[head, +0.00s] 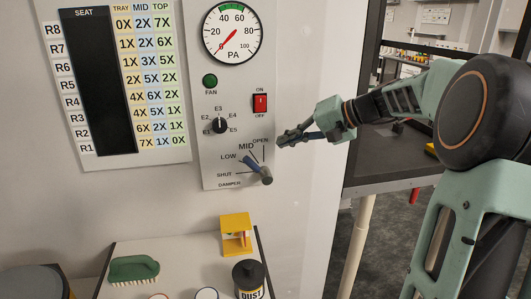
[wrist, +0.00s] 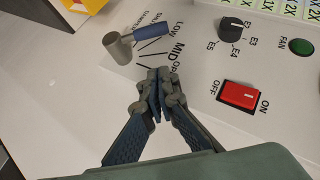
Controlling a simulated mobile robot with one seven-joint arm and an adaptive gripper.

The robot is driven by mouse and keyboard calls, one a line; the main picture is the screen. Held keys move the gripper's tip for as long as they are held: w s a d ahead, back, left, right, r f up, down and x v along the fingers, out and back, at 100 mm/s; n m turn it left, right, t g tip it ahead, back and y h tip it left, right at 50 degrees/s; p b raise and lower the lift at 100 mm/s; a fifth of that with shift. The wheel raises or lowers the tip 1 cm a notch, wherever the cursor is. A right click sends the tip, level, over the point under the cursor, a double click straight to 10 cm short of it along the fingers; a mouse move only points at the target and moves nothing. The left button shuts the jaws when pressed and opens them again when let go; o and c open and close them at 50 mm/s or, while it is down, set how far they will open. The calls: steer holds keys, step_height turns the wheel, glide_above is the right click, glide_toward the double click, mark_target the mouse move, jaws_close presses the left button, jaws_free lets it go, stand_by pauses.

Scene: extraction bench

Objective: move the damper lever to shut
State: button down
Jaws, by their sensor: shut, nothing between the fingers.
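The damper lever (head: 254,167) has a blue grip and a grey round hub, low on the white control panel (head: 210,175). Its grip points up and left, its end close to the LOW and MID labels; the exact mark is hard to tell. SHUT is printed lower left and OPEN upper right. In the wrist view the lever (wrist: 150,35) is beyond the fingertips, hub at left, grip end by LOW. My gripper (head: 283,138) is shut and empty, right of and above the lever, near OPEN. In the wrist view my gripper (wrist: 157,76) is apart from the lever.
Above the lever are a selector knob (head: 219,125), a red ON/OFF switch (head: 260,103), a green fan button (head: 210,81) and a gauge (head: 233,32). Below, a bench holds a green brush (head: 134,268), a yellow holder (head: 236,236) and a dark DUST jar (head: 248,277).

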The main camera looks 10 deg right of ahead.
mark_target(265, 176)
steer(key=shift+w+a+f+p, duration=0.1)
steer(key=shift+w+a+f, duration=0.15)
steer(key=shift+a+f, duration=0.6)
steer(key=shift+w+a+f+p, duration=0.15)
steer(key=shift+w+a+f, duration=0.15)
steer(key=shift+a+f, duration=0.55)
steer(key=shift+w+a+f+p, duration=0.1)
steer(key=shift+w+a+f, duration=0.15)
steer(key=shift+a+f, duration=0.6)
steer(key=shift+a+r, duration=0.2)
steer(key=shift+r, duration=0.05)
